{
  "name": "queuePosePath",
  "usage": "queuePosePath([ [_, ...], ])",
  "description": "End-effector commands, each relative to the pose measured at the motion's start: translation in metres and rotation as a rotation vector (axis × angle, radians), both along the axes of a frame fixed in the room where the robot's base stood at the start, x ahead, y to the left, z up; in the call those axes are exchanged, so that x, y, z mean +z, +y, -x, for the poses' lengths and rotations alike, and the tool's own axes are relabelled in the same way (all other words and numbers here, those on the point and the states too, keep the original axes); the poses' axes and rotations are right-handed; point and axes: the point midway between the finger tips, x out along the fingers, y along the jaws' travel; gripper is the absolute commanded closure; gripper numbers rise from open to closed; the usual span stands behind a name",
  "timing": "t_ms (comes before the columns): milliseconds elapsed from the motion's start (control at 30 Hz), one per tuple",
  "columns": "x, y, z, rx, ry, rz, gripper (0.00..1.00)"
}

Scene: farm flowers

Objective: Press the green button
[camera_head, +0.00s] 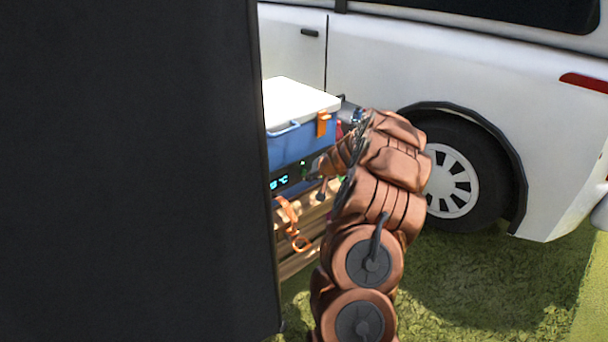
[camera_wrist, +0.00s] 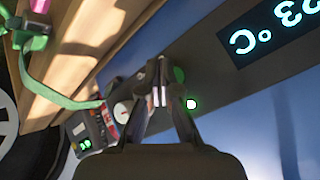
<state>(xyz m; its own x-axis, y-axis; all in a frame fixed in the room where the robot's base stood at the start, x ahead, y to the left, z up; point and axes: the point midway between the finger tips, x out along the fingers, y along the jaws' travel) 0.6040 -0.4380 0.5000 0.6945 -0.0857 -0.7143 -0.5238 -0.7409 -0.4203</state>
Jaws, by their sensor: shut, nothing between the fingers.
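A blue cooler box with a white lid (camera_head: 300,100) stands beside the van, with a dark panel and a lit temperature display (camera_head: 280,182); the display also shows in the wrist view (camera_wrist: 270,35). Small green lit spots (camera_head: 303,163) sit on that panel, right of the display. In the wrist view, a green round button (camera_wrist: 179,75) shows partly behind my finger, and a bright white dot with a green edge (camera_wrist: 191,103) lies just below it. My gripper (camera_wrist: 158,88) is shut and empty, its tips close to the panel beside the green button. Whether they touch it, I cannot tell.
A large dark panel (camera_head: 130,170) blocks the left of the head view. Wooden slats (camera_wrist: 85,45) and a strap lie under the cooler. A small device with green lights (camera_wrist: 85,145) is nearby. A white van (camera_head: 420,60) stands behind; grass is open at right.

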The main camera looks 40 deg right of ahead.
Motion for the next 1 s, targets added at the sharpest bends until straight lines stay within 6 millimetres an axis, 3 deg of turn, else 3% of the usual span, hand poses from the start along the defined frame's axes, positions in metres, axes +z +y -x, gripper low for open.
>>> queuePosePath([
  [633, 0.000, 0.001, 0.051, -0.002, -0.002, 0.000, 1.00],
  [1000, 0.001, 0.001, 0.057, 0.000, -0.001, 0.001, 1.00],
])
